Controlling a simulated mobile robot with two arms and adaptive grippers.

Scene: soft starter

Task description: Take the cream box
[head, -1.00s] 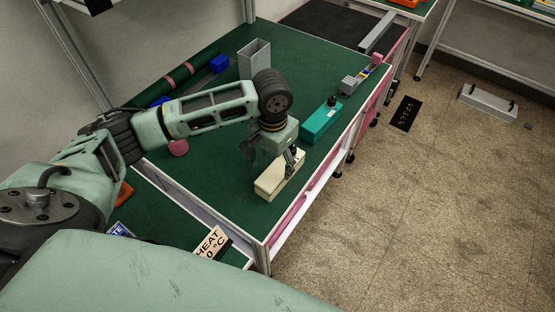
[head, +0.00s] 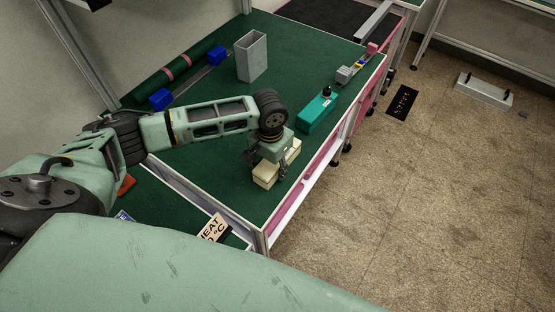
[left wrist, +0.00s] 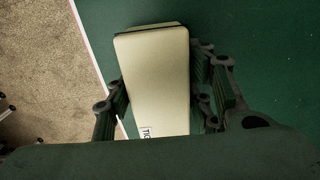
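The cream box (head: 264,178) lies on the green-topped table (head: 225,190) near its front edge. My left gripper (head: 276,166) points down over the middle of the box, hiding part of it. In the left wrist view the cream box (left wrist: 155,70) lies lengthwise between the two fingers of my left gripper (left wrist: 162,92). One finger is close to each long side. A narrow gap shows on the right side; contact on the left side is unclear. The gripper looks open astride the box. My right gripper is not in view.
A teal box (head: 317,113) stands farther back along the table's right edge. An open grey container (head: 251,58) and blue blocks (head: 160,98) are at the back. A HEAT sign (head: 213,228) is in front. Green surface right of the gripper is clear.

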